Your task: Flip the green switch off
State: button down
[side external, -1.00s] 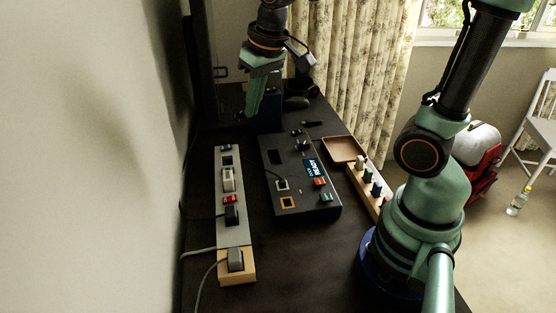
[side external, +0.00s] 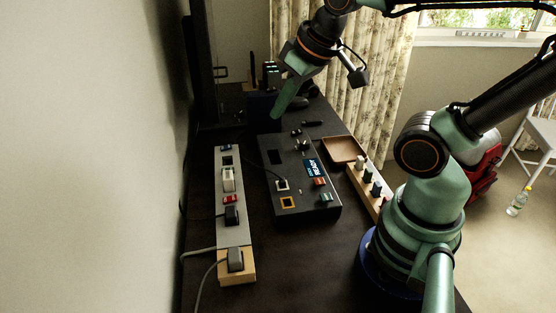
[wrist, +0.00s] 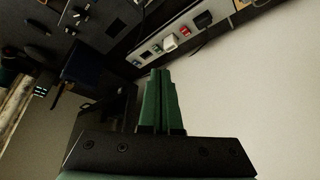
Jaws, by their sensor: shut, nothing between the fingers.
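A dark control panel (side external: 275,187) lies on the table in the middle of the side view, with a small screen. A small green rocker or button (side external: 326,197) sits near its front right corner, beside a red one (side external: 319,182); I cannot tell its on/off position. My gripper (side external: 277,115) is shut and empty, raised beyond the far end of the panel, away from the green control. In the wrist view my closed green fingers (wrist: 159,75) point up the picture with nothing between them.
A grey power strip (side external: 233,180) with plugs and cables lies left of the panel; it also shows in the wrist view (wrist: 210,32). A brown tray (side external: 344,150) and a wooden peg block (side external: 356,180) are at right. A dark blue box (side external: 261,107) stands at the back.

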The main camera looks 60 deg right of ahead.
jog(key=w+f+m+g, duration=0.2)
jog(key=w+f+m, duration=0.1)
jog(key=w, duration=0.6)
jog(key=w+f+m+g, duration=0.3)
jog(key=w+m, duration=0.2)
jog(key=w, duration=0.4)
jog(key=shift+a+f+m+g, duration=0.15)
jog(key=shift+f+m+g, duration=0.15)
jog(key=shift+m, duration=0.1)
jog(key=shift+s, duration=0.1)
notch_tip(320, 180, down, 14)
